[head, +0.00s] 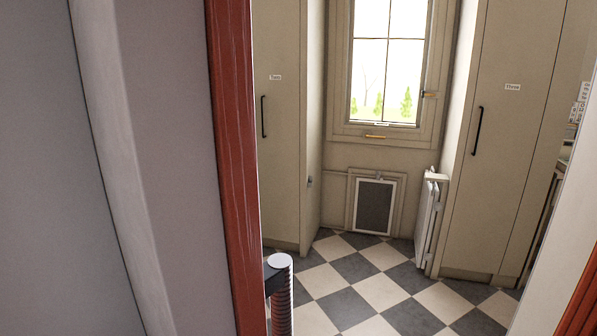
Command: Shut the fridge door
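I see no fridge that I can identify for certain. Two tall beige doors with dark vertical handles stand beyond a doorway. The left tall door (279,150) bears a small label that seems to read "Two". The right tall door (503,150) has a label that seems to read "Three". Both look shut, and I cannot tell whether either belongs to a fridge. Neither of my grippers is in view.
A red doorway post (232,150) stands close on the left, beside a grey wall (160,170). A dark ribbed post-like object (280,295) stands behind it. Checkered floor (375,285) is clear ahead. A white panel (430,220) stands right of the low framed hatch (374,205).

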